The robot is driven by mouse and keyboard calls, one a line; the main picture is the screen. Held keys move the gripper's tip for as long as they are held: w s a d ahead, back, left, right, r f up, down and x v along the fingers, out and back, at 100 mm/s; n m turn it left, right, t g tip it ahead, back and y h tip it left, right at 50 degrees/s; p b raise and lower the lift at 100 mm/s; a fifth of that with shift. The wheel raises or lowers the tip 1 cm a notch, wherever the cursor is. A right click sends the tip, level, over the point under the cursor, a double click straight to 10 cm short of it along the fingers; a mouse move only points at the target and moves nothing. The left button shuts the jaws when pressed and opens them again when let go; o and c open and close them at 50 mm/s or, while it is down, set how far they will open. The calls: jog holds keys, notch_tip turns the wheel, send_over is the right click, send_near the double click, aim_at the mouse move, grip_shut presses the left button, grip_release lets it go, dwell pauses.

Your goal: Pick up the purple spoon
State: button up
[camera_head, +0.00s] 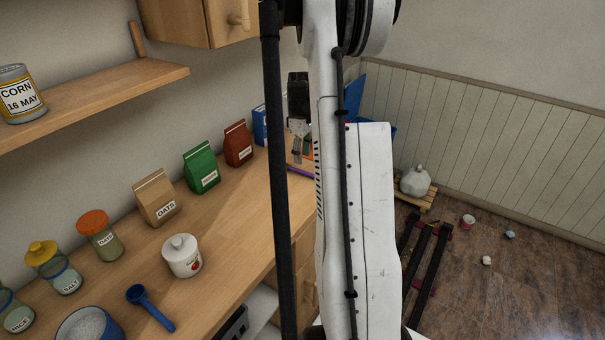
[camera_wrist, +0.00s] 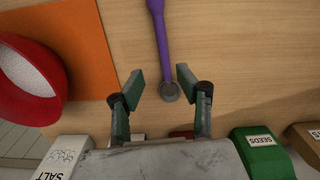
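The purple spoon (camera_wrist: 161,40) lies on the wooden counter (camera_wrist: 215,35) in the wrist view, its handle running up out of the top edge and its round bowl (camera_wrist: 169,91) towards my gripper. My gripper (camera_wrist: 158,77) is open, with one finger on each side of the spoon's bowl end and nothing held. How high the fingers are above the counter is hard to tell. In the head view a small purple strip (camera_head: 301,172) shows at the counter's far end, mostly hidden by my arm. My gripper (camera_head: 298,155) also shows there, partly hidden.
In the wrist view a red bowl (camera_wrist: 30,85) stands on an orange mat (camera_wrist: 90,50) at left. A green seeds bag (camera_wrist: 262,150) and a salt package (camera_wrist: 62,160) lie along the bottom edge. In the head view bags and jars line the wall; a blue scoop (camera_head: 150,308) lies nearer.

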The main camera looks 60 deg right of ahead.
aim_at(302, 171)
jog(key=shift+s+a+f, duration=0.1)
jog(key=shift+f, duration=0.85)
jog(key=shift+s+a+f, duration=0.1)
jog(key=shift+a+f, duration=0.05)
jog(key=shift+f, duration=0.85)
jog(key=shift+s+a+f, duration=0.1)
jog(key=shift+f, duration=0.85)
grip_shut()
